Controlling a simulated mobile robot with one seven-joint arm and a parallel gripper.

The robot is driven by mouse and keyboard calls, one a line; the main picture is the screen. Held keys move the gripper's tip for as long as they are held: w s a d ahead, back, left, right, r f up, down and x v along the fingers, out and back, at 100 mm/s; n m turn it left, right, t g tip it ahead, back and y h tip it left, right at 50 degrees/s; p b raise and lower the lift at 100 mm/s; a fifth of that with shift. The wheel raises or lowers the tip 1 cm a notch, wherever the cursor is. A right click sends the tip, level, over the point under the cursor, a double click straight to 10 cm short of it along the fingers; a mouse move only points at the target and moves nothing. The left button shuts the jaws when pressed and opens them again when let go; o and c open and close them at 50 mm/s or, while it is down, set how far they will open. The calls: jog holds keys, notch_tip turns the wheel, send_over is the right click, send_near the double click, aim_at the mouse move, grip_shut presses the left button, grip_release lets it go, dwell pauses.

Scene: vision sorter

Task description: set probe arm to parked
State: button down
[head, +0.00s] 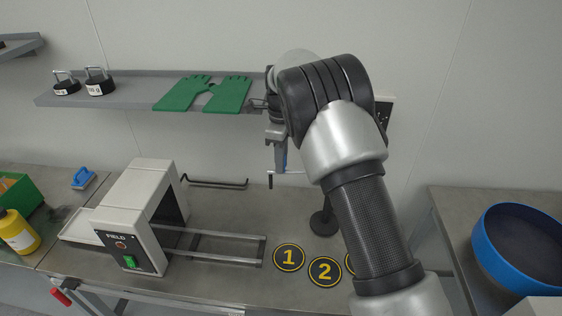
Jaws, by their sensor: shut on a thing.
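A probe stand with a round black base (323,223) stands on the bench, its post mostly hidden behind my arm. A thin pale bar with a short dark tip pointing down, which looks like the probe arm (293,173), reaches left from behind my arm. My gripper (281,170) points down at this bar, with blue showing by its fingers. It appears shut on the probe arm, but the contact is small and partly hidden.
A white box marked FIELD (130,215) with a rail frame (225,248) stands left. Numbered discs 1 (289,257) and 2 (325,271) lie in front; another is mostly hidden. A shelf (135,94) holds weights and green gloves (205,93). A blue bowl (480,250) stands right.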

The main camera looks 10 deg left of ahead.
jog(key=c, duration=1.7)
grip_release()
jog(key=shift+d, duration=0.15)
notch_tip(320, 180, up, 18)
jog(key=shift+f, duration=0.25)
